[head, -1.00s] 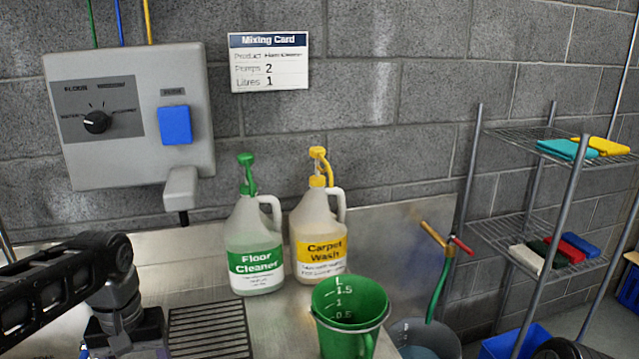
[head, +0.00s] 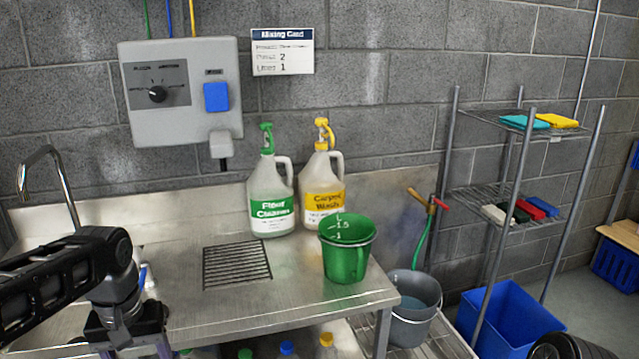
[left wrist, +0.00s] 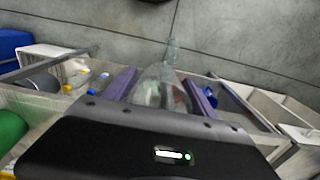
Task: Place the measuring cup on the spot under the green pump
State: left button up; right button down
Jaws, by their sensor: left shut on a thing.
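The green measuring cup (head: 346,262), with white litre marks inside, stands upright on the right end of the steel counter. Behind it stands the Floor Cleaner bottle (head: 271,205) with the green pump (head: 266,138); I see no marked spot under it. My left gripper sits low at the left in the head view, with its fingertips hidden. In the left wrist view my left gripper (left wrist: 160,90) has purple fingers closed around a clear bottle-like thing (left wrist: 152,88). It is well left of the measuring cup. My right gripper is not in view.
The yellow-pump Carpet Wash bottle (head: 322,190) stands beside the Floor Cleaner. A drain grate (head: 237,264) lies left of the cup. A tap (head: 50,170) rises at the left. A grey bucket (head: 414,312) and wire shelf stand right. Bottles with coloured caps are below the counter.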

aim_at(153, 348)
pick_arm(q)
jog(key=shift+a+r, duration=0.15)
jog(key=shift+r, duration=0.1)
jog(key=w, duration=0.2)
jog(key=w+f, duration=0.1)
jog(key=w, duration=0.1)
jog(key=shift+w+f, duration=0.1)
jog(key=shift+f, duration=0.05)
jog(key=w+d+f+m, duration=0.3)
jog(key=w+d+f, duration=0.3)
jog(key=d+f, duration=0.4)
jog(key=d, duration=0.2)
jog(key=shift+w+d+m, duration=0.15)
jog(key=shift+d+m, duration=0.15)
jog(key=shift+m, duration=0.1)
